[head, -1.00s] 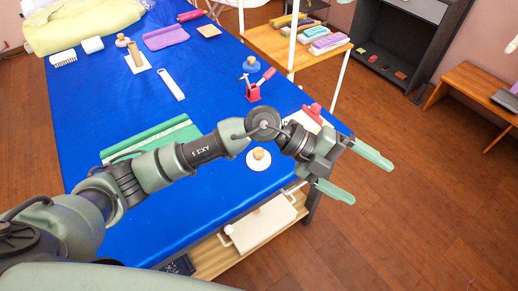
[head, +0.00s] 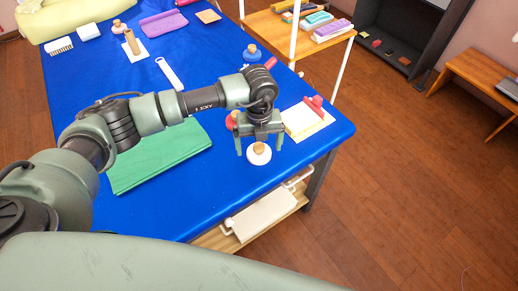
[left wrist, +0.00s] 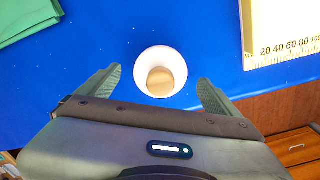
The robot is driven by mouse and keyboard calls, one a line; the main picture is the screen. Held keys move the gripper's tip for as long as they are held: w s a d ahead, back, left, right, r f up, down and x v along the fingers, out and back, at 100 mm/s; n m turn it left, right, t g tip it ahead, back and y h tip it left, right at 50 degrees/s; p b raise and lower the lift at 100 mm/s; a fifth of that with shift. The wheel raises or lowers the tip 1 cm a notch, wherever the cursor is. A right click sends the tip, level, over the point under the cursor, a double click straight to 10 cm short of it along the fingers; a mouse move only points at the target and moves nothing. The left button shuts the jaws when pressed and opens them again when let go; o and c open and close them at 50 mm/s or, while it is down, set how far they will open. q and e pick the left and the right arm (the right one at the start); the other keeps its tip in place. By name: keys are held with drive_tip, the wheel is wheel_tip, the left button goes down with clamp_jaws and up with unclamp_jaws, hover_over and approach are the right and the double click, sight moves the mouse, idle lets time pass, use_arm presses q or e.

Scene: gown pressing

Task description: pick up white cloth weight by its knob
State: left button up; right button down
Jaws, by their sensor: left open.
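The white cloth weight (head: 259,157) is a round white disc with a tan wooden knob on top. It stands on the blue table (head: 205,205) near its front right edge. In the left wrist view the weight (left wrist: 160,72) lies centred between the fingers, just ahead of the tips, with the knob facing the camera. My left gripper (head: 259,147) is open and empty, pointing down over the weight with a finger to each side; its fingers also show in the wrist view (left wrist: 159,82). I cannot tell whether it touches the weight. My right gripper is not in view.
A folded green cloth (head: 160,157) lies left of the weight. A pale board (head: 306,121) with a red-handled item (head: 315,104) lies to the right. A red object (head: 232,121) sits close behind the gripper. A blue weight (head: 252,53) stands farther back.

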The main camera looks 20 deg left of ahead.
use_arm(q)
drive_tip(key=shift+f, duration=0.8)
drive_tip(key=shift+w+r, duration=0.1)
drive_tip(key=shift+w, duration=0.05)
clamp_jaws()
